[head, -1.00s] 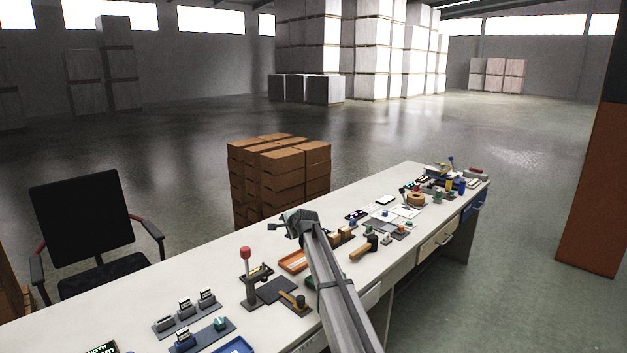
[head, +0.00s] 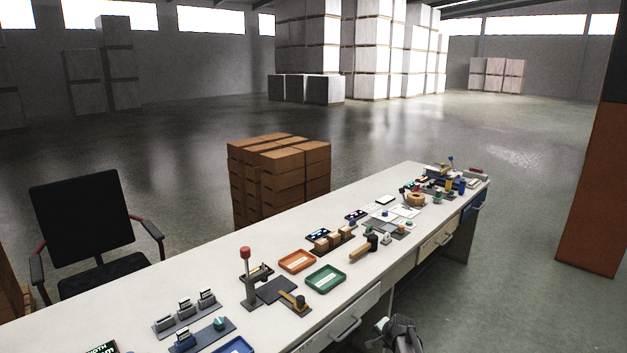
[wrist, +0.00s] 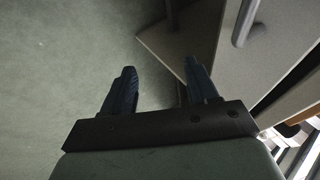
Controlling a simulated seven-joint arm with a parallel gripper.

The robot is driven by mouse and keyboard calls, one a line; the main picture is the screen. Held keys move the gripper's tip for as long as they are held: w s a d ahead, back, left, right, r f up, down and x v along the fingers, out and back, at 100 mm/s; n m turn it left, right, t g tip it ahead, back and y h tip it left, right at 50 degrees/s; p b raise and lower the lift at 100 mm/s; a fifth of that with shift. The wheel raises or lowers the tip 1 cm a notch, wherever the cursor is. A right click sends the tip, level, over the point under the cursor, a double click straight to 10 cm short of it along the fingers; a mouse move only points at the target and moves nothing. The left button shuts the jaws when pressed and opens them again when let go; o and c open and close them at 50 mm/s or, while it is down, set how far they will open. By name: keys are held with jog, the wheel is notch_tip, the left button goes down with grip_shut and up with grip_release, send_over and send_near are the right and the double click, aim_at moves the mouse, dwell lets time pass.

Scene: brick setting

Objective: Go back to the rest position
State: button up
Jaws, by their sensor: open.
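My gripper (wrist: 160,85) shows in the wrist view with its two dark fingers spread apart and nothing between them. Below it are the green-grey floor and the side of the desk with a drawer handle. In the head view part of my gripper (head: 400,335) shows at the bottom edge, in front of the desk and below its top; its fingertips are not clear there. The long white desk (head: 120,300) crosses the head view.
On the desk stand an orange tray (head: 297,262), a green tray (head: 325,279), a press with a red knob (head: 246,275) and several small parts. A drawer handle (head: 345,330) sticks out near my gripper.

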jog(key=s+a+f+n+g, duration=0.2)
jog(key=s+f, duration=0.4)
jog(key=s, duration=0.4)
jog(key=s+a+f+n+g, duration=0.1)
jog(key=s+a+f+g, duration=0.3)
jog(key=s, duration=0.6)
jog(key=s+f+n+g, duration=0.1)
jog(key=s+f+n, duration=0.1)
jog(key=s+f, duration=0.65)
jog(key=s+a+n+g+h, duration=0.1)
jog(key=s+n+g, duration=0.4)
jog(key=s, duration=2.6)
jog(key=shift+f+g, duration=0.45)
jog(key=shift+g, duration=0.35)
